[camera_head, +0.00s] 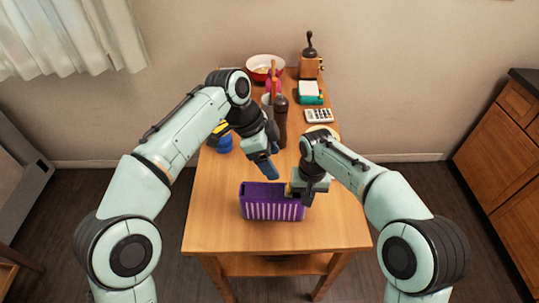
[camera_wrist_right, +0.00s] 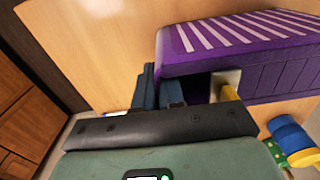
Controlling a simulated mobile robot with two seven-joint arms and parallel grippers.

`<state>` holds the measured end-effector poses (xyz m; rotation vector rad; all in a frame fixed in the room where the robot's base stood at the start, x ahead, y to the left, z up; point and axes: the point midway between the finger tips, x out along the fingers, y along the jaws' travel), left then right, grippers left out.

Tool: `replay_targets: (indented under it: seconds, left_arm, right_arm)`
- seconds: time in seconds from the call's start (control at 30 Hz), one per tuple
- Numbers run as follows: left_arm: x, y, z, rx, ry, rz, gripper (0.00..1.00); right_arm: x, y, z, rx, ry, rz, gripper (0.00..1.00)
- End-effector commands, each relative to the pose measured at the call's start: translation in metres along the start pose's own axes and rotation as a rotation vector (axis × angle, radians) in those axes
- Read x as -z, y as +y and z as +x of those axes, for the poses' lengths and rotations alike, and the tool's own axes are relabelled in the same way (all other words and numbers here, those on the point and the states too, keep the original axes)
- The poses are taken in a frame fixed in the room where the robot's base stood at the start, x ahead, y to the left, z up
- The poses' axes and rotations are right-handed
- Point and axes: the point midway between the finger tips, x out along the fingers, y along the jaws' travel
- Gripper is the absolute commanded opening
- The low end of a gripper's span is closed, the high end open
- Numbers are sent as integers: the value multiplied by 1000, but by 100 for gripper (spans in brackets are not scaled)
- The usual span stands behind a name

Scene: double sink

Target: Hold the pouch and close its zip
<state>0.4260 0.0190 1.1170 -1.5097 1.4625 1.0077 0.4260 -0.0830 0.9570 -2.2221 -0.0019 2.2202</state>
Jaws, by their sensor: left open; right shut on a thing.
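The purple pouch (camera_head: 272,210) with white stripes stands on the table near its front edge; it also shows in the right wrist view (camera_wrist_right: 240,45). Its top looks open in the head view. My left gripper (camera_head: 266,167) is open and empty, above and behind the pouch, with its blue fingers pointing down. My right gripper (camera_head: 297,189) is shut at the pouch's right end. A small yellow piece (camera_wrist_right: 229,92) shows beside the pouch's end. The exact grip is partly hidden, and I cannot make out the zip's slider.
On the table (camera_head: 222,205) behind the pouch stand a dark bottle (camera_head: 281,122), a red-rimmed bowl (camera_head: 265,66), a coffee grinder (camera_head: 309,60), a green box (camera_head: 309,93) and a calculator (camera_head: 319,115). A blue object (camera_head: 224,144) is at the left edge. Table beside the pouch is clear.

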Motion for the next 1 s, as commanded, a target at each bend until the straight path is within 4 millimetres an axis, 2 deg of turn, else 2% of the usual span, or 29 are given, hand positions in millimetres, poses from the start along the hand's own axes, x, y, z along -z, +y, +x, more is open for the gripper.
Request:
replay_targets:
  seconds: [0.3, 0.4, 0.43, 0.77, 0.87, 1.0]
  left_arm:
    - [-1, 0, -5, 1, -1, -1, 73]
    - [-1, 0, -5, 1, -1, -1, 73]
    - [-1, 0, -5, 2, -1, -1, 73]
    - [-1, 0, -5, 2, -1, -1, 73]
    - [-1, 0, -5, 2, -1, -1, 73]
    - [-1, 0, -5, 2, -1, -1, 73]
  right_arm:
    - [0, 1, 0, 0, 0, 1, 0]
    - [0, 1, 0, -1, 0, 1, 34]
    - [0, 1, 0, -1, 0, 1, 38]
    - [0, 1, -3, 0, 1, 1, 38]
    - [1, 1, -14, 0, 2, 1, 38]
    - [1, 0, -41, 2, 6, 1, 38]
